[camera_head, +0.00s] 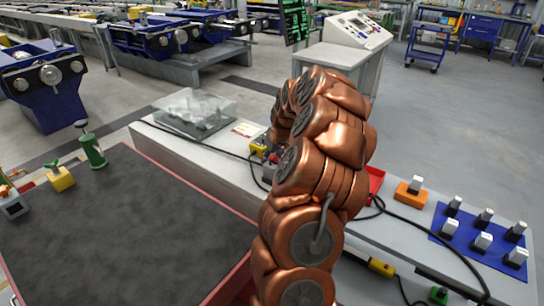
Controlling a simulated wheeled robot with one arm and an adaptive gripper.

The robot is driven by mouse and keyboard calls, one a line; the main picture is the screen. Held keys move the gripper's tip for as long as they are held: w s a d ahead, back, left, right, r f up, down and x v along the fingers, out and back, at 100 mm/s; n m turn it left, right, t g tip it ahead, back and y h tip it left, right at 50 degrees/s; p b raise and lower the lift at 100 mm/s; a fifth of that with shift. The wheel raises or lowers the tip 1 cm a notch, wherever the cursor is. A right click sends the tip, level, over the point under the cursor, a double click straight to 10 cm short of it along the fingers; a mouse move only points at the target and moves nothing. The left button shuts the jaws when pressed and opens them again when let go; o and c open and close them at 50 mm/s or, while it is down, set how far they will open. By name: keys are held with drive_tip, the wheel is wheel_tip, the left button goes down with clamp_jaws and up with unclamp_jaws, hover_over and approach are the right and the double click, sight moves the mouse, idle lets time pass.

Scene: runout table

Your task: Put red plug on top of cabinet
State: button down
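My copper-coloured arm (318,165) rises through the middle and bends away from the camera. My gripper is hidden behind it, so its fingers and anything in them do not show. I cannot make out a red plug for certain. A small reddish and dark part (271,158) shows at the arm's left edge, too small to identify. A red tray-like piece (376,180) is partly hidden at the arm's right. A long light-grey cabinet-like bench (190,158) runs behind the arm; I cannot tell whether it is the cabinet meant.
A clear cover (196,110), a yellow connector (258,148), black cables, an orange block (411,193) and a blue mat (468,242) with several white-topped plugs lie on the bench. A dark red-edged table (110,240) is mostly bare, with a green handle (93,152) at its edge.

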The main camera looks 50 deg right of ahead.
drive_tip(key=shift+f, duration=0.1)
drive_tip(key=shift+f, duration=0.15)
drive_tip(key=c, duration=0.6)
unclamp_jaws()
